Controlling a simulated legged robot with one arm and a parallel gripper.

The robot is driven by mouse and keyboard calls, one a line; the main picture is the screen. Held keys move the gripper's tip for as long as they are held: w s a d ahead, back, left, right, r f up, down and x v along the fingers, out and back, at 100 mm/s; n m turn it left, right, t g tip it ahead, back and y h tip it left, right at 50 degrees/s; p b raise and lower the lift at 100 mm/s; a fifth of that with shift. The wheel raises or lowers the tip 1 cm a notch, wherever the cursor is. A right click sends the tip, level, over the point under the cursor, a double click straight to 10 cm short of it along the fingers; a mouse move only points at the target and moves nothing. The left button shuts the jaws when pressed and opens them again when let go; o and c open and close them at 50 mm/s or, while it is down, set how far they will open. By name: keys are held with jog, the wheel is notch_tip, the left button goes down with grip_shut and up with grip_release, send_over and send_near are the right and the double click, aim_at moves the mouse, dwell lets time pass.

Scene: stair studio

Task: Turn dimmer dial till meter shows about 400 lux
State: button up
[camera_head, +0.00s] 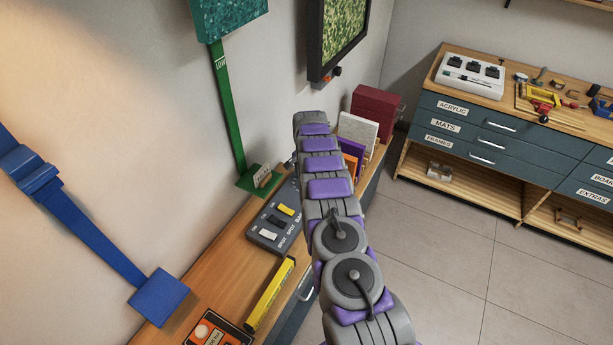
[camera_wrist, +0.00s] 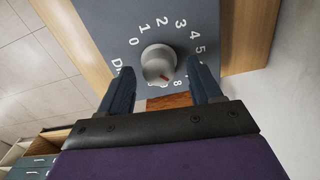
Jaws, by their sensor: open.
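The dimmer dial (camera_wrist: 158,64) is a light grey round knob with a red mark on a dark blue panel (camera_wrist: 105,22). White numbers from 0 upward ring it, and the mark points to the lower right, toward about 8. My gripper (camera_wrist: 163,78) is open, with one finger on each side of the knob; I cannot tell whether they touch it. In the head view my arm hides the dial and gripper. What looks like the lux meter (camera_head: 203,330), an orange and black device with a white round sensor, is cut by the bottom edge; its reading is too small to tell.
The wooden bench (camera_head: 215,270) bears a grey switch box (camera_head: 270,238), a yellow bar level (camera_head: 270,294) and a dark red box (camera_head: 374,110). Blue (camera_head: 160,297) and green (camera_head: 226,110) stands are beside the wall. A drawer cabinet (camera_head: 480,130) stands right; the tiled floor is clear.

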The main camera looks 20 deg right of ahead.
notch_tip(320, 180, up, 17)
jog(key=p, duration=0.1)
dwell(0.3)
dwell(0.4)
jog(key=s+a+r+n+y+b, duration=0.1)
jog(key=s+a+r+n, duration=0.15)
jog(key=s+r, duration=0.5)
jog(key=s+a+r+n, duration=0.2)
jog(key=s+a+r, duration=0.2)
jog(key=s+r, duration=0.4)
jog(key=s+f+n, duration=0.1)
jog(key=s, duration=1.2)
jog(key=s+a+f+n+g+b, duration=0.1)
jog(key=s+n, duration=0.1)
jog(key=s, duration=1.2)
jog(key=s+f+n+h+b, duration=0.1)
jog(key=s+n, duration=0.1)
jog(key=s, duration=1.2)
jog(key=shift+s+a+g, duration=0.25)
jog(key=shift+g, duration=0.15)
jog(key=shift+n, duration=0.25)
